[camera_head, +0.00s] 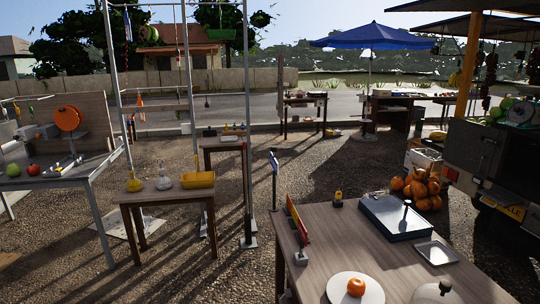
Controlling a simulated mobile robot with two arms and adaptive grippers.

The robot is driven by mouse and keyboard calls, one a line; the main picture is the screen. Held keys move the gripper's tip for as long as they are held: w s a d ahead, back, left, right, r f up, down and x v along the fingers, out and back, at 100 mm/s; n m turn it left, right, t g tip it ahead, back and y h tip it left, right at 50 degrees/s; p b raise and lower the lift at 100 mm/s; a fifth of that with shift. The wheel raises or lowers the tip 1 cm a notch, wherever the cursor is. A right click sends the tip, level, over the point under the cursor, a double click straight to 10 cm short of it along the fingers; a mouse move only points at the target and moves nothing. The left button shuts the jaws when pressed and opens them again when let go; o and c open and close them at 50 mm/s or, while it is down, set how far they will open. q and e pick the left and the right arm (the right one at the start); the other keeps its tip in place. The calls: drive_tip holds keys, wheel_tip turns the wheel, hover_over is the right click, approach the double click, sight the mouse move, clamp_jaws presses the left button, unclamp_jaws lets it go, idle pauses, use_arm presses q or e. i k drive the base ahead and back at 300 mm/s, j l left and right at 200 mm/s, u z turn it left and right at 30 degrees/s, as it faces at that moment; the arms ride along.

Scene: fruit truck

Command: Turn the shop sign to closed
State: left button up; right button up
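A narrow red and yellow sign-like panel (297,221) stands on the left edge of the near wooden table, on a small pale base (300,258). I see it at a steep angle, so any writing on it is unreadable. Neither of my grippers shows in the head view.
The near table (385,250) holds a plate (338,294) with an orange, a scale-like box (397,217) and a small tray (437,252). A stool-like table (160,196) stands left, beside metal poles (247,120). A truck (500,160) is at right. Gravel between tables is open.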

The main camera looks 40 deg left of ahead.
sight(273, 161)
drive_tip(key=k+u, duration=0.25)
drive_tip(key=u, duration=0.25)
drive_tip(key=k+j+u, duration=0.15)
drive_tip(key=u, duration=0.3)
drive_tip(key=i+j+u, duration=0.2)
drive_tip(key=i, duration=0.45)
drive_tip(key=i+j+u, duration=0.2)
drive_tip(key=i, duration=0.5)
